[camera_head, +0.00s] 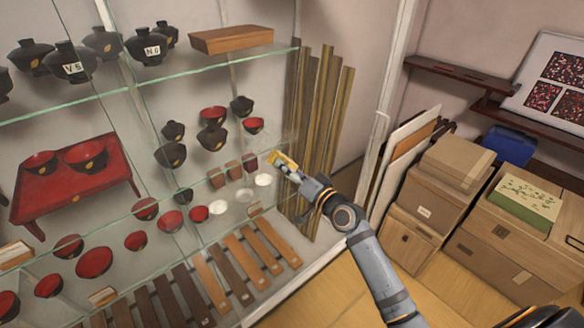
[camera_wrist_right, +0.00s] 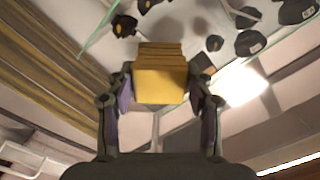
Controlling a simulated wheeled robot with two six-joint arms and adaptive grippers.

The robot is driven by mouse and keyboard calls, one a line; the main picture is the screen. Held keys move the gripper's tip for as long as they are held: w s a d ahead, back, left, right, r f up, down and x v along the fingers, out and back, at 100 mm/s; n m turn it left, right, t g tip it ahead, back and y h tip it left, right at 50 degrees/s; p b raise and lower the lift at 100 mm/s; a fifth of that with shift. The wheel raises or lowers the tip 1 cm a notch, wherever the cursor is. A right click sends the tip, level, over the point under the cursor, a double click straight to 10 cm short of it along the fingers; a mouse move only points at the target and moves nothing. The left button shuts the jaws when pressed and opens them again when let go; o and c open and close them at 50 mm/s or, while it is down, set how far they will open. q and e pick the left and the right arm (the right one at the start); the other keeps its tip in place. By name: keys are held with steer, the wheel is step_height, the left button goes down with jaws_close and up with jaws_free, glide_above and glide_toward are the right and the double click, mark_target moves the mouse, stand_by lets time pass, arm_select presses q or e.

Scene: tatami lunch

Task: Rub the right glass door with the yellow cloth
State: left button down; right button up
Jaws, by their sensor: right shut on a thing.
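The yellow cloth (camera_head: 284,161) is small and folded, and it also shows in the right wrist view (camera_wrist_right: 160,82) with several layers. My right gripper (camera_head: 292,171) is shut on the cloth, with one finger on each side of it in the right wrist view. The cloth is at the right part of the glass display case, in front of the shelf edge. The right glass door (camera_head: 262,110) is clear and hard to make out; a faint smudge shows near the cloth. I cannot tell whether the cloth touches the glass. My left gripper is not in view.
Behind the glass stand black and red lacquer bowls (camera_head: 212,138), a red tray table (camera_head: 105,170) and tall wooden slats (camera_head: 318,120). Cardboard boxes (camera_head: 420,205) are stacked on the floor at the right. A dark wall shelf (camera_head: 450,72) is above them.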

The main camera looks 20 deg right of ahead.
steer(key=shift+s+a+r+p, duration=0.2)
steer(key=shift+a+r+p, duration=0.25)
steer(key=shift+a, duration=0.15)
steer(key=shift+s+a+r+p, duration=0.2)
steer(key=shift+a+r+p, duration=0.1)
steer(key=shift+a+r, duration=0.2)
steer(key=shift+w+d+b, duration=0.15)
steer(key=shift+w+d, duration=0.1)
steer(key=shift+d, duration=0.4)
steer(key=shift+w+d+b, duration=0.15)
steer(key=shift+w+d, duration=0.1)
steer(key=shift+d, duration=0.4)
steer(key=shift+w+d+f+b, duration=0.1)
steer(key=shift+w+d+b, duration=0.1)
steer(key=shift+d+b, duration=0.3)
steer(key=shift+w+d+b, duration=0.15)
steer(key=shift+w+d, duration=0.05)
steer(key=shift+d, duration=0.45)
steer(key=shift+w+d+b, duration=1.35)
steer(key=shift+d+b, duration=1.4)
steer(key=shift+d, duration=0.9)
steer(key=shift+s+a+r+p, duration=0.2)
steer(key=shift+a+r+p, duration=0.15)
steer(key=shift+a+p, duration=0.3)
steer(key=shift+s+a+r+p, duration=0.3)
steer(key=shift+a+p, duration=0.2)
steer(key=shift+p, duration=0.25)
steer(key=shift+s+a+r+p, duration=0.15)
steer(key=shift+a+r+p, duration=0.25)
steer(key=shift+a+p, duration=0.25)
